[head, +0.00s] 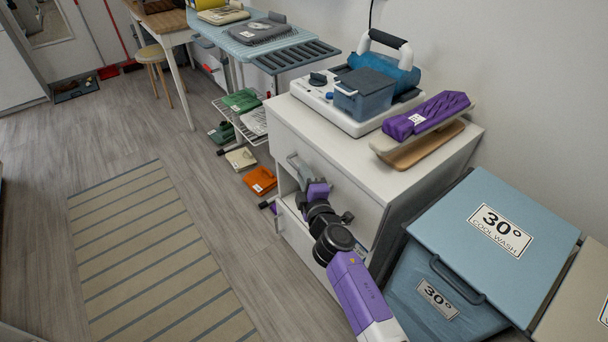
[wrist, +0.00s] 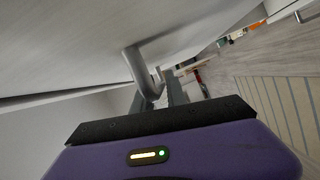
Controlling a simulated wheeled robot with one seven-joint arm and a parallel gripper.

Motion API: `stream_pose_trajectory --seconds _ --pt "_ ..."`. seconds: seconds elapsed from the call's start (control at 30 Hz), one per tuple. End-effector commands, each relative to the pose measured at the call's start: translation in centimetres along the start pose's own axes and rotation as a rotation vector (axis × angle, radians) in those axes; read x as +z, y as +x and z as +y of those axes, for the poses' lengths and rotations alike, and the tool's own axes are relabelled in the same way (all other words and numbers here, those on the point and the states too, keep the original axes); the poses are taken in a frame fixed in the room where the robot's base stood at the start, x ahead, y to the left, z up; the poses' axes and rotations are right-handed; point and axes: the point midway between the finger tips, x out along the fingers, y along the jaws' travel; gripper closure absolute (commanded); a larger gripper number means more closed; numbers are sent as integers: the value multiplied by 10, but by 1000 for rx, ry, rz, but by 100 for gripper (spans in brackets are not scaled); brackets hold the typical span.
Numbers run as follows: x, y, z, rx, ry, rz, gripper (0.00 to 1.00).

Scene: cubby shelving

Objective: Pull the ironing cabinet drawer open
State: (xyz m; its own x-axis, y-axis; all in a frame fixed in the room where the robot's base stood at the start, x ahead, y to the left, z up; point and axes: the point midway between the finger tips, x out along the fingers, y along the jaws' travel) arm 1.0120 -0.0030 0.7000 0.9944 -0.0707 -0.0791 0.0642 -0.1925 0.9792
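The white ironing cabinet (head: 325,148) stands against the wall, and its upper drawer front looks flush with the body. A grey bar handle (head: 298,168) is on that front; it also shows close up in the wrist view (wrist: 137,66). My gripper (head: 307,183) is at the handle's lower part, reaching up from the front. In the wrist view, the fingers (wrist: 160,93) stand apart with the end of the handle between them. I cannot tell whether they press on it.
A steam iron station (head: 350,110) and a purple-covered sleeve board (head: 425,125) sit on top of the cabinet. Blue laundry bins (head: 450,300) stand close on the right. An ironing board (head: 250,35) and wire rack (head: 232,115) are behind left. Floor with a striped rug (head: 150,255) is clear at left.

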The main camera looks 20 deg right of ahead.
Motion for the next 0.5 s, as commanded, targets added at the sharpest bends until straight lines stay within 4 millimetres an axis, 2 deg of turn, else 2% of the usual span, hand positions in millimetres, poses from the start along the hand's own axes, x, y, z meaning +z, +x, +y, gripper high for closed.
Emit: stream_pose_trajectory --seconds 0.03,0.07,0.5 --pt "0 0 0 0 0 0 95" --pt "0 0 0 0 0 0 100" --pt "0 0 0 0 0 0 100"
